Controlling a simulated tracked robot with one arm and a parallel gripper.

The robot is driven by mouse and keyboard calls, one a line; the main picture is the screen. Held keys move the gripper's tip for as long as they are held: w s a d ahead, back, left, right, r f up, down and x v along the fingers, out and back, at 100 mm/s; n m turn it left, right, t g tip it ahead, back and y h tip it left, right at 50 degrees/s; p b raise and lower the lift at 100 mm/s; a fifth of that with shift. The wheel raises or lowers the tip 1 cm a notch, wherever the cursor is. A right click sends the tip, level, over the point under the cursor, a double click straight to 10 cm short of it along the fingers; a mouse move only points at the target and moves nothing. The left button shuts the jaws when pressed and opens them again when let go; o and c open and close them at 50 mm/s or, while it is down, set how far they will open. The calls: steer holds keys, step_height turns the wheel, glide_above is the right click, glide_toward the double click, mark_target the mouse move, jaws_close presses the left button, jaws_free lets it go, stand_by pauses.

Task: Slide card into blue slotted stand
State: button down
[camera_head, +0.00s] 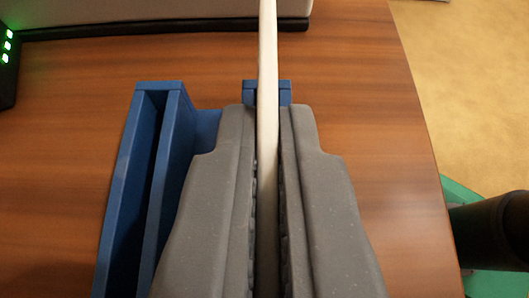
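My gripper (267,125) is shut on a thin white card (267,50), which stands on edge between the two grey fingers and extends beyond their tips. The blue slotted stand (175,150) is on the table, left of and partly behind my gripper. Two tall parallel blue walls with a narrow dark gap between them show at its left. A smaller blue part (285,92) shows past the fingertips, on both sides of the card. The fingers hide the stand's middle and right. I cannot tell whether the card's lower edge is inside a slot.
The wooden table (370,110) is bare to the right, up to its curved right edge. A grey object with a black rim (160,28) lies across the back. A black box with green lights (8,55) is at the far left. A dark cylinder (495,230) is beyond the right edge.

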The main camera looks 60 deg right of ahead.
steer(key=shift+f+p, duration=0.15)
steer(key=shift+p, duration=0.2)
stand_by(0.6)
steer(key=c, duration=1.1)
jaws_free()
steer(key=shift+c, duration=0.2)
steer(key=shift+r+p, duration=2.35)
steer(key=shift+r, duration=1.15)
